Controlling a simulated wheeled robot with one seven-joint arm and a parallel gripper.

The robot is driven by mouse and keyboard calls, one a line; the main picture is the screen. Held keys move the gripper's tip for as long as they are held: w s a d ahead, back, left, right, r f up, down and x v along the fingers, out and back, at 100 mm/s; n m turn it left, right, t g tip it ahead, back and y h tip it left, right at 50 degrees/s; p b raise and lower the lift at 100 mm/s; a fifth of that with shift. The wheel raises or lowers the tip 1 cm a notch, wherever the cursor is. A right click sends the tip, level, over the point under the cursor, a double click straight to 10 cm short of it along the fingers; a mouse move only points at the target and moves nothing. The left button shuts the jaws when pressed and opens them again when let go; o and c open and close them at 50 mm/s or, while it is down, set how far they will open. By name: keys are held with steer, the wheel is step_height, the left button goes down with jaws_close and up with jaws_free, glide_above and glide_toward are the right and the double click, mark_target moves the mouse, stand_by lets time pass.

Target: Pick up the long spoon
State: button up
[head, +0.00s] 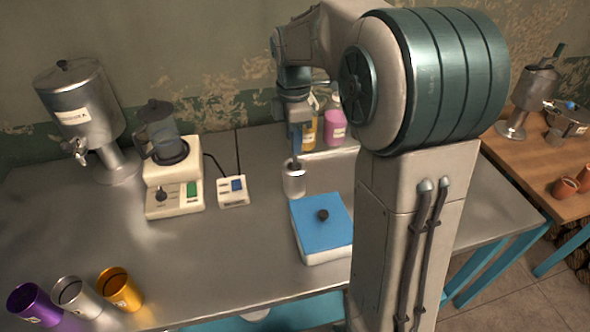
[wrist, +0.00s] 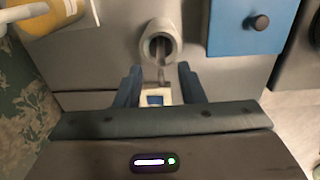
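A small metal cup (head: 293,182) is on the metal table, left of the blue-topped box. A thin dark stem (head: 295,160), which looks like the long spoon's handle, rises from it towards my gripper (head: 294,140). The wrist view shows the cup (wrist: 160,42) with its dark opening, and the stem (wrist: 162,74) reaching towards the space between the fingertips. There, my gripper (wrist: 159,72) is open, with its blue fingers wide apart on either side of the stem's end. No finger visibly touches it. The spoon's lower part is hidden in the cup.
The blue-topped box (head: 322,228) is close at the right. A cream switch box (head: 233,191) and blender (head: 170,160) stand left. Bottles (head: 333,124) stand behind. Purple (head: 36,304), silver (head: 77,296) and orange (head: 119,290) cups stand front left. The table's middle is clear.

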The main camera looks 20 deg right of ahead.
mark_target(295, 164)
step_height(295, 164, down, 4)
steer(key=shift+d+r, duration=0.1)
steer(key=shift+r, duration=0.05)
jaws_close()
